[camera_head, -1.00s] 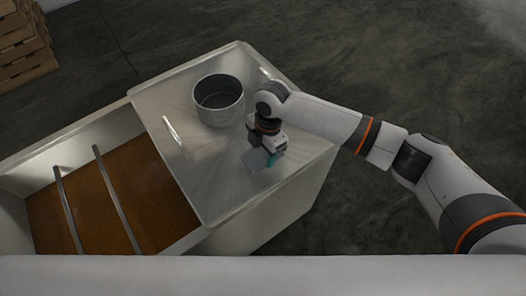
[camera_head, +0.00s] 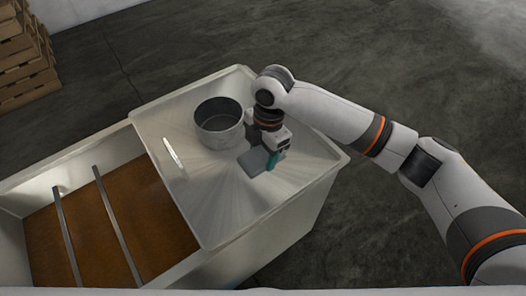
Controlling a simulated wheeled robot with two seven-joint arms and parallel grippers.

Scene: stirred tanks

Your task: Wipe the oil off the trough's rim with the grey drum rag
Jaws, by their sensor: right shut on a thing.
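The trough (camera_head: 72,160) is a long pale bin running from the left to the middle, with brown contents at its open left end. A shiny metal cover (camera_head: 215,205) lies over its right part. My right gripper (camera_head: 272,161), with teal fingertips, is over the cover and shut on the grey rag (camera_head: 254,161). The rag is a flat blue-grey piece at the fingertips; I cannot tell whether it touches the cover. I cannot make out any oil on the rim. My left gripper is not in view.
A grey metal pot (camera_head: 220,124) stands on the cover, just left of my right gripper. A light bar handle (camera_head: 174,156) is on the cover's left part. Two metal bars (camera_head: 117,225) cross the open end. Wooden pallets (camera_head: 25,55) stand far left. The floor at right is clear.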

